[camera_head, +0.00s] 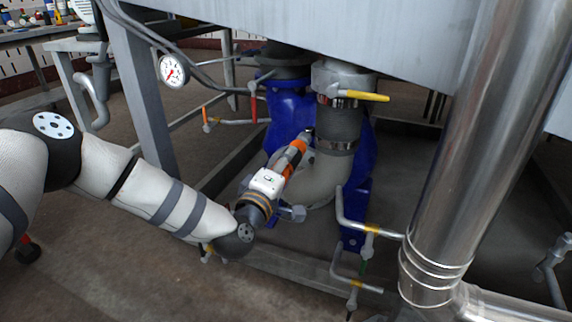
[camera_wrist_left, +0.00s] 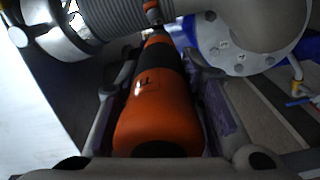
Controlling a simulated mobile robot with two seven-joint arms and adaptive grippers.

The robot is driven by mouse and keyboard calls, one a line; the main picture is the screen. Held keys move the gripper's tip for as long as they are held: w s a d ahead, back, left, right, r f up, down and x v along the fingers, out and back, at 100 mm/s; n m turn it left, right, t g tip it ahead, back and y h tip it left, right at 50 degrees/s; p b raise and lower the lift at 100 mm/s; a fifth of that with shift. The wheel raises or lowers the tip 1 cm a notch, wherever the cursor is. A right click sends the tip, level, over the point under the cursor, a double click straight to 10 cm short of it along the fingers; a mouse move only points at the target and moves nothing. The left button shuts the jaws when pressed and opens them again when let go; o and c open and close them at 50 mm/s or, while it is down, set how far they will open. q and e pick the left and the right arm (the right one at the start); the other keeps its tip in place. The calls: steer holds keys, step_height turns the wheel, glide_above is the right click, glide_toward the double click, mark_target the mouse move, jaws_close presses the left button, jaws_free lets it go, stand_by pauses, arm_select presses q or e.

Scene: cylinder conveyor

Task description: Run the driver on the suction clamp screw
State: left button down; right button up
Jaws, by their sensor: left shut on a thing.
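My left gripper (camera_head: 284,168) is shut around the orange and black driver (camera_head: 296,153), which points up and away toward the pipe. In the left wrist view the driver (camera_wrist_left: 160,105) lies between the two fingers, its nose close to the ribbed hose (camera_wrist_left: 115,22). The suction clamp (camera_head: 338,146) is a shiny metal band around the lower end of the dark hose (camera_head: 340,122), above a pale elbow (camera_head: 318,180). The driver's tip is near the band's left side. The clamp screw is too small to make out, and I cannot tell whether the tip touches it. My right gripper is out of view.
Blue pump parts (camera_head: 290,115) stand behind the hose. A yellow-handled valve (camera_head: 366,96) sits above, under the grey tank (camera_head: 400,40). A pressure gauge (camera_head: 172,71) and a table leg (camera_head: 145,105) are left. A thick steel pipe (camera_head: 465,150) stands right.

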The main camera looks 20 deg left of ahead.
arm_select(q)
steer(key=shift+w+r, duration=0.1)
steer(key=shift+w, duration=0.5)
stand_by(0.5)
steer(key=shift+w, duration=0.25)
stand_by(1.2)
steer(key=shift+w+r, duration=0.1)
steer(key=shift+r, duration=0.1)
stand_by(0.4)
stand_by(0.4)
